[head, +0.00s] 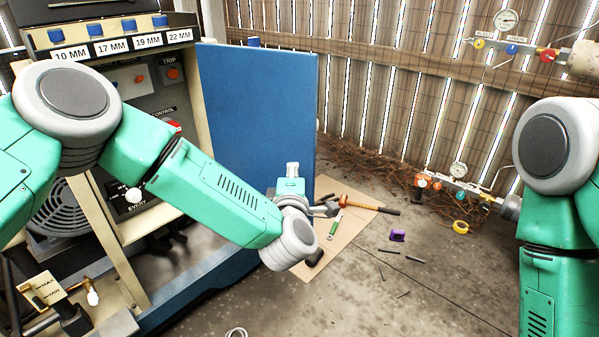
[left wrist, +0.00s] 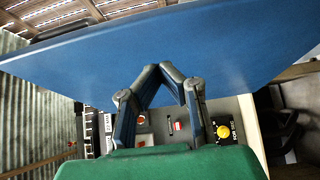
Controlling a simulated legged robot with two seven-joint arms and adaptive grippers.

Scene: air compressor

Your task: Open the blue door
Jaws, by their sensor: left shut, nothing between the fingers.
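The blue door (head: 258,110) stands swung out from the compressor cabinet, with the control panel (head: 150,85) exposed to its left. In the left wrist view, the door (left wrist: 130,55) spans the picture as a wide blue slab. My left gripper (head: 328,209) is at the door's lower right edge in the head view. In the left wrist view its fingers (left wrist: 172,67) meet at the tips, shut and empty, against the blue surface; I cannot tell whether they touch it. My right arm shows at the right, but its gripper is out of view.
A cardboard sheet (head: 345,222) with a hammer (head: 365,204) lies on the ground beyond the gripper. A purple part (head: 398,236) and a yellow ring (head: 460,227) lie farther right. A wooden fence (head: 400,80) with gauges stands behind. The middle ground is mostly clear.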

